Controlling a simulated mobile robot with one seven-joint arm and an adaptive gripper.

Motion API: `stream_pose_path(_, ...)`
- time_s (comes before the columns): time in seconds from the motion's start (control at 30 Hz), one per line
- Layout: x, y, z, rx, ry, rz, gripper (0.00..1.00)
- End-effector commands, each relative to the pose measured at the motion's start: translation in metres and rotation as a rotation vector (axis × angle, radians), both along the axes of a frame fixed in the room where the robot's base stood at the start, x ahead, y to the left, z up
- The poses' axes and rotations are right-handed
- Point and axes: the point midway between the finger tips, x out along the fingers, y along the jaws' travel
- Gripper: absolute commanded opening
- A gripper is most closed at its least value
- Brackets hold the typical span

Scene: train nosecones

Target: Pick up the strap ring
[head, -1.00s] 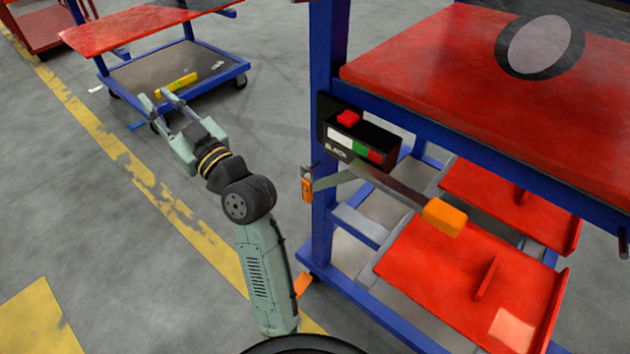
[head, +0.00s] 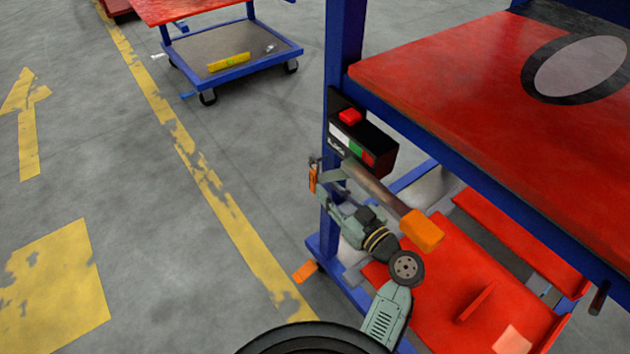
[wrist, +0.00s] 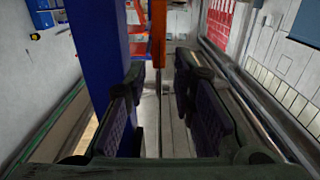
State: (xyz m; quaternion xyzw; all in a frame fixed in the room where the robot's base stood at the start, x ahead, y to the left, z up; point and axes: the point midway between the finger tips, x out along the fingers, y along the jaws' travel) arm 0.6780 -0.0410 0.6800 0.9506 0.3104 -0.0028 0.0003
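A small orange piece with a grey metal part (head: 313,179) hangs on the blue post of the trolley in the head view. It may be the strap ring, but no ring shape is clear. In the wrist view an orange strip (wrist: 158,38) stands ahead, in line with the gap between my fingers. My gripper (head: 334,192) is beside the blue post, close to the orange piece. It is open and empty in the wrist view (wrist: 160,80), its fingers apart. I cannot tell whether it touches anything.
The blue post (wrist: 97,70) is close by my left finger in the wrist view. A black button box (head: 362,140) and an orange-ended lever (head: 422,231) are just above and right of my gripper. Red shelves (head: 480,285) lie right. Open floor (head: 130,200) lies left.

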Motion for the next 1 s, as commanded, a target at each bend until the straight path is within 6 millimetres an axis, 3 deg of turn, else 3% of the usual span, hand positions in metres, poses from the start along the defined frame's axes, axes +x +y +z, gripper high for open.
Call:
stream_pose_path(0.03,-0.003,-0.003,-0.01,0.001,0.001,-0.003,0.23)
stream_pose_path(0.17,0.001,-0.001,-0.01,0.002,0.002,-0.001,0.23)
stream_pose_path(0.7,0.053,0.04,-0.009,0.002,0.002,-0.002,0.23)
stream_pose_path(1.0,0.055,0.041,-0.011,0.002,0.001,-0.003,0.21)
